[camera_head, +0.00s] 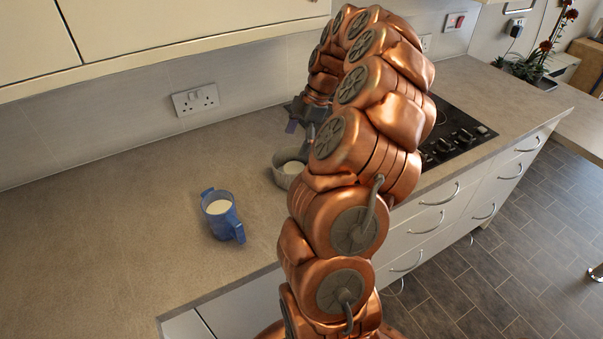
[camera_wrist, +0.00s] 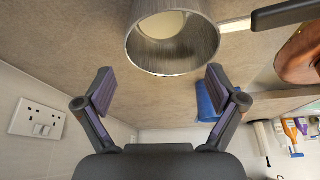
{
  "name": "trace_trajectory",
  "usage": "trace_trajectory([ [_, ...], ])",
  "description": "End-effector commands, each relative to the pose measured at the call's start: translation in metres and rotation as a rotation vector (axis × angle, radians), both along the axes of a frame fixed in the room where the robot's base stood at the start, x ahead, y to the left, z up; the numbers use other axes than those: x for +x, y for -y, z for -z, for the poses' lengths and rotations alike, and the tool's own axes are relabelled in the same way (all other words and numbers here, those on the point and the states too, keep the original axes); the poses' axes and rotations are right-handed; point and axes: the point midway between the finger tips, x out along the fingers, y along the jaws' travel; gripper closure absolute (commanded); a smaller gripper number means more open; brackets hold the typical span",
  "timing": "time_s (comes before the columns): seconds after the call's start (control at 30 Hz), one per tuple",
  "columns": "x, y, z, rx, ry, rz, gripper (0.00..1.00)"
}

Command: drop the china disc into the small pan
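The small pan (camera_wrist: 150,58) is grey metal with a dark handle (camera_wrist: 290,14), at the top of the wrist view. In the head view the pan (camera_head: 281,180) stands on the worktop, partly behind my arm. A pale round disc, which looks like the china disc (camera_wrist: 170,24), lies inside the pan; it also shows in the head view (camera_head: 292,167). My gripper (camera_wrist: 160,82) is open, with nothing between its fingers. It is close to the pan and apart from it. In the head view my gripper (camera_head: 302,112) is partly hidden by my arm.
A blue mug (camera_head: 226,223) with a pale inside stands on the worktop left of the pan. A black hob (camera_head: 462,130) lies to the right behind my arm. A double socket (camera_head: 195,100) is on the back wall. The worktop's left side is clear.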

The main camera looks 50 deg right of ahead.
Motion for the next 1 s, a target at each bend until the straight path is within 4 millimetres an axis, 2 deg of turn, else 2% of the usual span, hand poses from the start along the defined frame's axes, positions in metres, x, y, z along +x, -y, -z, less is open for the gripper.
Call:
trace_trajectory([
  [0.33,0.000,0.000,-0.001,0.000,0.000,0.000,0.01],
  [0.47,-0.001,0.003,-0.007,-0.001,0.000,0.000,0.01],
  [1.0,-0.012,0.027,-0.069,-0.004,0.003,0.003,0.01],
])
